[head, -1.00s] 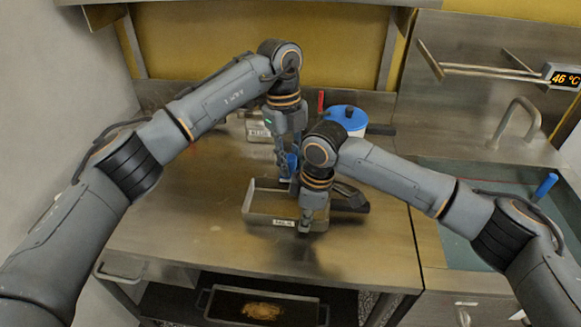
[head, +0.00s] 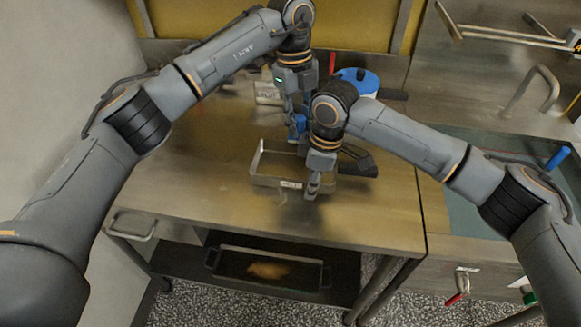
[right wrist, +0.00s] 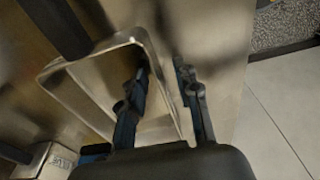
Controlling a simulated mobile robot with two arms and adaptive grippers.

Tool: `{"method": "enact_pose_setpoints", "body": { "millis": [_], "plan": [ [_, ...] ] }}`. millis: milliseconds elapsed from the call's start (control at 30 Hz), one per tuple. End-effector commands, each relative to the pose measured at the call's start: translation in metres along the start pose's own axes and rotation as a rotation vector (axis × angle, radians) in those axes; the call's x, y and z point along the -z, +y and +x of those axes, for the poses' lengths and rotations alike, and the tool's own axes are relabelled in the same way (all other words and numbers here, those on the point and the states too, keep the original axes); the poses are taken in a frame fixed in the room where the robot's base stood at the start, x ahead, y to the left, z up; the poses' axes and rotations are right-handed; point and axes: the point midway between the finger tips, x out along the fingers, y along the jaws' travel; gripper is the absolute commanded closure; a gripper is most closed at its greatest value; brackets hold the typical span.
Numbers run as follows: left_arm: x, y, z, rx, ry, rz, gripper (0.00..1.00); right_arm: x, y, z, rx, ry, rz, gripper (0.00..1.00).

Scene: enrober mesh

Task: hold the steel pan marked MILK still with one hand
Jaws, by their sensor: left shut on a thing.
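The steel pan (head: 262,182) is a shallow rectangular tray on the steel table, with a small white label on its front wall, too small to read surely. It also shows in the right wrist view (right wrist: 85,103). My right gripper (head: 312,190) is low at the pan's front right corner. In the right wrist view its fingers (right wrist: 163,75) are apart, one inside the pan and one outside, with the rim between them. My left gripper (head: 297,115) is shut on a blue-handled thing (head: 299,123) behind the pan; its lower end is partly hidden.
Another labelled steel pan (head: 268,94) stands behind, partly hidden by my left arm. A dark-handled object (head: 358,160) lies right of the pan. A tray (head: 225,266) sits on the lower shelf. The table's left side is clear.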

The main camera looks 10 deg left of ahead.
Motion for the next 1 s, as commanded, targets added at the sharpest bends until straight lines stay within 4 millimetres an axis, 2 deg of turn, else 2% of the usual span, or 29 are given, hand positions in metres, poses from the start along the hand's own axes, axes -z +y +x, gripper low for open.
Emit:
{"method": "enact_pose_setpoints", "body": {
  "millis": [167, 400, 600, 733, 1000],
  "plan": [
    [0.000, 0.000, 0.000, 0.000, 0.000, 0.000, 1.00, 0.000, 0.001, -0.022, -0.003, 0.002, 0.000, 0.68],
    [0.000, 0.000, 0.000, 0.000, 0.000, 0.000, 1.00, 0.000, 0.001, -0.074, -0.004, 0.002, 0.000, 0.68],
    [0.000, 0.000, 0.000, 0.000, 0.000, 0.000, 1.00, 0.000, 0.001, -0.106, -0.002, 0.001, 0.000, 0.68],
    [0.000, 0.000, 0.000, 0.000, 0.000, 0.000, 1.00, 0.000, 0.001, -0.116, -0.001, 0.001, 0.000, 0.68],
    [0.000, 0.000, 0.000, 0.000, 0.000, 0.000, 1.00, 0.000, 0.000, -0.119, 0.000, 0.000, 0.000, 0.68]
  ]
}}
